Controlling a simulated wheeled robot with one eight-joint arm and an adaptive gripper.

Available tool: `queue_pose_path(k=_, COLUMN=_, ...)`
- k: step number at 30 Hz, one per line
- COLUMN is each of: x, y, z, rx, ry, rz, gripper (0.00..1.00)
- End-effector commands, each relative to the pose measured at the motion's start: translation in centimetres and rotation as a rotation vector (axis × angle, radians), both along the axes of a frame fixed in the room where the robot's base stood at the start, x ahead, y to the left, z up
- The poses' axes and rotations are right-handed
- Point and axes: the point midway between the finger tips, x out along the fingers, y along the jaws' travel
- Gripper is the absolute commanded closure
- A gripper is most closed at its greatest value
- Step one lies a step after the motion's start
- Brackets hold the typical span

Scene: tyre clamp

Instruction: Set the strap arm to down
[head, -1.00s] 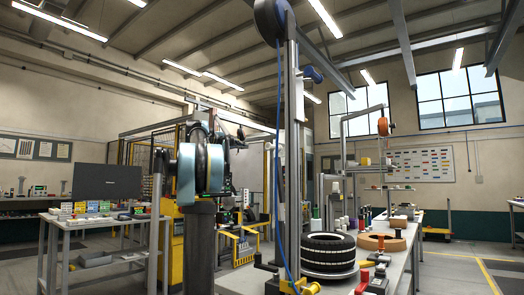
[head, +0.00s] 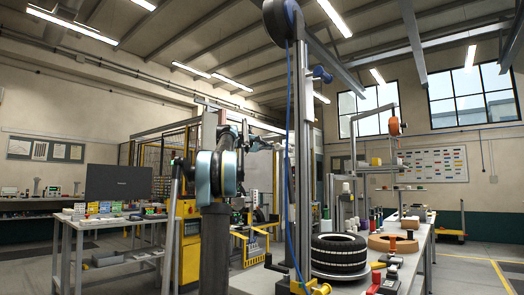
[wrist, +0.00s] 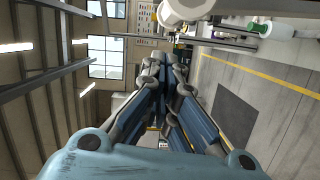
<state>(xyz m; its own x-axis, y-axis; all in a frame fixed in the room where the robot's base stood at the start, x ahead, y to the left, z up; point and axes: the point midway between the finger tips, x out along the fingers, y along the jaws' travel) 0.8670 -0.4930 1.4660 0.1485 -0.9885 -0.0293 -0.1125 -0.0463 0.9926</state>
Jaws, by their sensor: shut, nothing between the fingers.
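A black tyre (head: 338,244) lies flat on a round metal plate on the bench at the lower right. A tall metal post (head: 303,150) stands beside it, with a beam (head: 335,52) slanting from its top and a blue cable hanging down. I cannot tell for sure which part is the strap arm. A red-handled clamp (head: 377,282) and a yellow knob (head: 318,288) sit in front of the tyre. My gripper shows in the wrist view (wrist: 163,62), fingers together and empty, apart from the tyre. In the head view my arm stands left of the post.
The bench (head: 412,262) also holds an orange-brown ring (head: 393,243) and several spools. A yellow-framed machine (head: 188,245) is behind my arm. Floor is open at the far right.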

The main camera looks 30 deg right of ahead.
Motion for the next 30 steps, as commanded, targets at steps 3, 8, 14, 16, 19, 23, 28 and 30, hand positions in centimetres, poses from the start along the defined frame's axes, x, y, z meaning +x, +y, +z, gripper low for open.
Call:
queue_pose_path(k=3, x=-1.2, y=-0.5, z=-0.2, rx=0.0, ry=0.0, rz=-0.001, gripper=1.0)
queue_pose_path(k=8, x=-2.2, y=-0.9, z=-0.3, rx=0.0, ry=0.0, rz=-0.001, gripper=1.0)
queue_pose_path(k=14, x=-2.4, y=-1.0, z=-0.4, rx=0.0, ry=0.0, rz=0.0, gripper=1.0)
queue_pose_path(k=16, x=-2.4, y=-1.0, z=-0.3, rx=0.0, ry=0.0, rz=0.0, gripper=1.0)
queue_pose_path(k=19, x=-2.4, y=-1.0, z=-0.3, rx=0.0, ry=0.0, rz=0.0, gripper=1.0)
queue_pose_path(k=23, x=-2.5, y=-1.1, z=-0.3, rx=0.001, ry=-0.002, rz=-0.001, gripper=1.0)
queue_pose_path(k=28, x=-3.5, y=-1.8, z=-0.1, rx=0.007, ry=-0.016, rz=-0.008, gripper=1.0)
queue_pose_path(k=30, x=-4.3, y=-2.5, z=0.0, rx=0.012, ry=-0.029, rz=-0.015, gripper=1.0)
